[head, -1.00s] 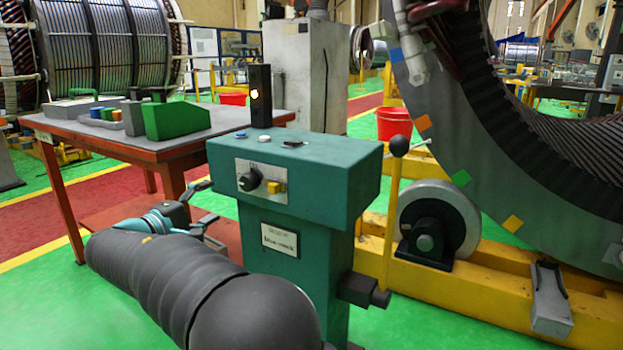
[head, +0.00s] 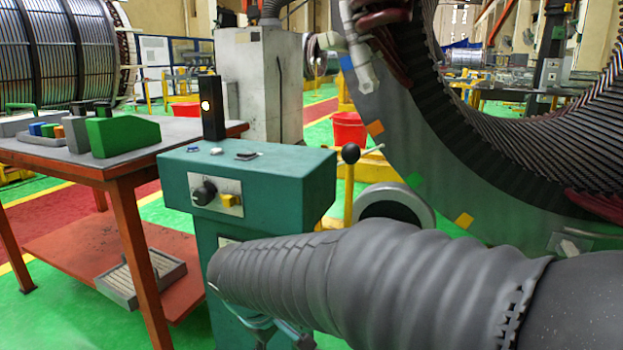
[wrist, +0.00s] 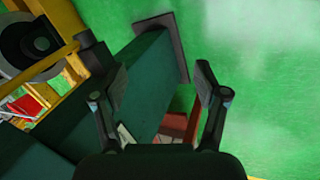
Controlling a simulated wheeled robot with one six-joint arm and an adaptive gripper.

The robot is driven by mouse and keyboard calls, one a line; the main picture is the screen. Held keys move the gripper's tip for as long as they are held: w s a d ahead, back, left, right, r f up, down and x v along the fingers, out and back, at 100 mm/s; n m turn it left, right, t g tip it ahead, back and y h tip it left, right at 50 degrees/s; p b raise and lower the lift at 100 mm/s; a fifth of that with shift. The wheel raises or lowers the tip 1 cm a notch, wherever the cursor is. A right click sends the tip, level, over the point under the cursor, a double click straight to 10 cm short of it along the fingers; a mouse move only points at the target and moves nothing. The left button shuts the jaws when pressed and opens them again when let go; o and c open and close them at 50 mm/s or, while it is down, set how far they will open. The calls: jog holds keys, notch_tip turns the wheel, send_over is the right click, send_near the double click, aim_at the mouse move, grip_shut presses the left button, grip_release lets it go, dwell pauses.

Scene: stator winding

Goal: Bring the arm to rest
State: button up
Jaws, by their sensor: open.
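My gripper (wrist: 152,88) is open and empty in the wrist view, its two fingers apart in front of the green control pedestal (wrist: 150,85). In the head view my arm, in a grey ribbed sleeve, crosses in front of the pedestal's lower part. My gripper shows there only in part at the bottom edge (head: 275,335), below the sleeve. The control box (head: 245,180) on top has a black knob (head: 204,193), a yellow switch (head: 230,200) and small buttons. I cannot tell the gap between gripper and pedestal.
A red-framed table (head: 105,173) with a green block (head: 122,137) and small coloured parts stands at the left. The big stator ring (head: 420,150) stands at the right, with a roller (head: 398,205) by it. Green floor (head: 60,290) lies open at the lower left.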

jog(key=s+d+r+m+y, duration=0.1)
jog(key=s+d+r+m, duration=0.1)
jog(key=s+d, duration=0.3)
jog(key=s+d+r+m+t, duration=0.1)
jog(key=s+d+m, duration=0.3)
jog(key=d, duration=0.5)
jog(key=s+d+r+m+t+y+p, duration=0.1)
jog(key=s+d+r+m, duration=0.2)
jog(key=d, duration=0.4)
jog(key=s+m, duration=0.1)
jog(key=s, duration=0.1)
jog(key=shift+s+r+y, duration=0.15)
jog(key=shift+s+y, duration=0.15)
jog(key=shift+d, duration=0.1)
dwell(0.4)
